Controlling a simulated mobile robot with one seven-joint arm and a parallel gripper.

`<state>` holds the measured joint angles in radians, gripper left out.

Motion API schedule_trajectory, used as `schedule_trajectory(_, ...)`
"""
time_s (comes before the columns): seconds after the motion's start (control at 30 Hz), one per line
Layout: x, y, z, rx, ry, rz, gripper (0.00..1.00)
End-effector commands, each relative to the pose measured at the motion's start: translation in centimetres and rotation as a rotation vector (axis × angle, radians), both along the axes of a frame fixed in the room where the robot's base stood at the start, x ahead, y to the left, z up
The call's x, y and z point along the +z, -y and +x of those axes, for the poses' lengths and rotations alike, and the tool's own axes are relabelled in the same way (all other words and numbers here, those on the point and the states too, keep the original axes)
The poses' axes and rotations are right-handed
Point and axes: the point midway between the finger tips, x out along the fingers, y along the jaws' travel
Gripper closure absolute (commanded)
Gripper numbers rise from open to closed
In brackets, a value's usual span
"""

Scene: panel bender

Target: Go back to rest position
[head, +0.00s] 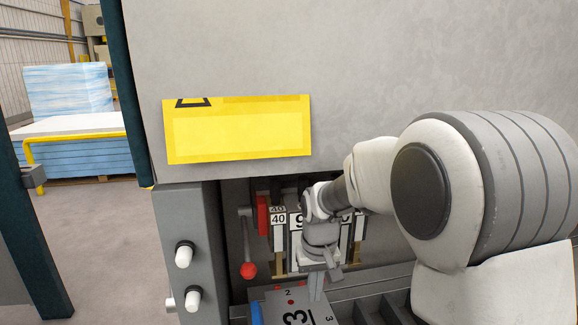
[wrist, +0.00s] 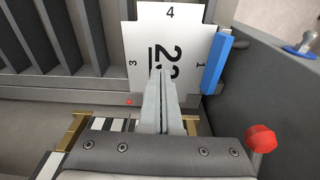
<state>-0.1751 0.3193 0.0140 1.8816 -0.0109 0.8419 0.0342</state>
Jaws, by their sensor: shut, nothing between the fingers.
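My gripper (head: 316,287) points down in front of the machine, just above a white numbered plate (head: 290,307). In the wrist view my gripper (wrist: 159,75) shows its two fingers together, with nothing between them. The plate (wrist: 148,25) lies beyond the fingertips there and carries the numbers 1, 3 and 4 along its edges and a larger underlined number, partly hidden by the fingers. I cannot tell whether the fingertips touch the plate. My arm reaches in from the right in the head view.
A blue strip (wrist: 216,62) sits at the plate's edge. A red-knobbed lever (head: 249,269) hangs left of my gripper. Slotted compartments (head: 372,309) lie beside the plate. The machine's grey panel with a yellow sign (head: 238,130) overhangs. Open floor (head: 105,240) is at left.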

Motion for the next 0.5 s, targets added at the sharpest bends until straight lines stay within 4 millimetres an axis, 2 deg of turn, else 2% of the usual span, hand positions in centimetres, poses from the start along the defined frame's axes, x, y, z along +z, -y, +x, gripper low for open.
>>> schedule_trajectory(0.03,1.6,0.6,-0.9,-0.008,0.023,0.003,1.00)
schedule_trajectory(0.2,5.6,2.4,-4.1,-0.033,0.084,0.012,1.00)
schedule_trajectory(0.5,10.9,5.4,-11.0,-0.082,0.202,0.024,1.00)
